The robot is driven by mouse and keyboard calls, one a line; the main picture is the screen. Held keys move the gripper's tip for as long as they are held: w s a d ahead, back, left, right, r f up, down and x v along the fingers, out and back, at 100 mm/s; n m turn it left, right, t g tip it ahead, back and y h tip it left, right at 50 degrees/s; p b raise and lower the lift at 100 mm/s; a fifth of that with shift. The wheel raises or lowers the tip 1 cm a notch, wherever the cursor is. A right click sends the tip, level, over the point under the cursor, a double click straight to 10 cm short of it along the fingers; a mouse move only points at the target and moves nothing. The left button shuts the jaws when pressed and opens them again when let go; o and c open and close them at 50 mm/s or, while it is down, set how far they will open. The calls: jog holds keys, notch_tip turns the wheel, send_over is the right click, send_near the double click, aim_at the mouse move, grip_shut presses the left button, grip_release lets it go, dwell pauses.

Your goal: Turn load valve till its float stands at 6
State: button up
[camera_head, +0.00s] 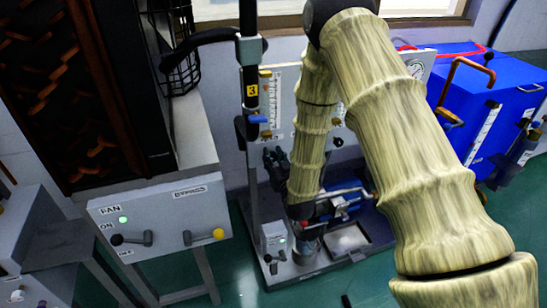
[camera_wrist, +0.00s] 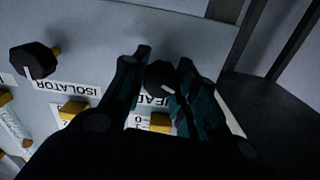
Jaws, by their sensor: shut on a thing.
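In the wrist view my gripper (camera_wrist: 160,70) has its two dark fingers on either side of a black knob (camera_wrist: 160,76) with a white pointer mark, closed on it. A label (camera_wrist: 152,99) by this knob is upside down and partly hidden, so I cannot read it in full. In the head view my gripper (camera_head: 273,158) is at the lower part of the grey panel (camera_head: 290,75), and the knob is hidden there. A tube with a scale (camera_head: 273,100) stands above it on the panel. I cannot read a float level.
A second black knob (camera_wrist: 34,61) sits beside the ISOLATOR label (camera_wrist: 67,87). A black post (camera_head: 249,60) stands left of the panel, and the blue tank (camera_head: 500,85) is at right. The FAN and BYPASS box (camera_head: 160,220) is at lower left. Green floor shows between.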

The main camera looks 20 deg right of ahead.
jog(key=shift+n, duration=0.3)
jog(key=o, duration=1)
jog(key=s, duration=1.2)
jog(key=shift+d, duration=0.2)
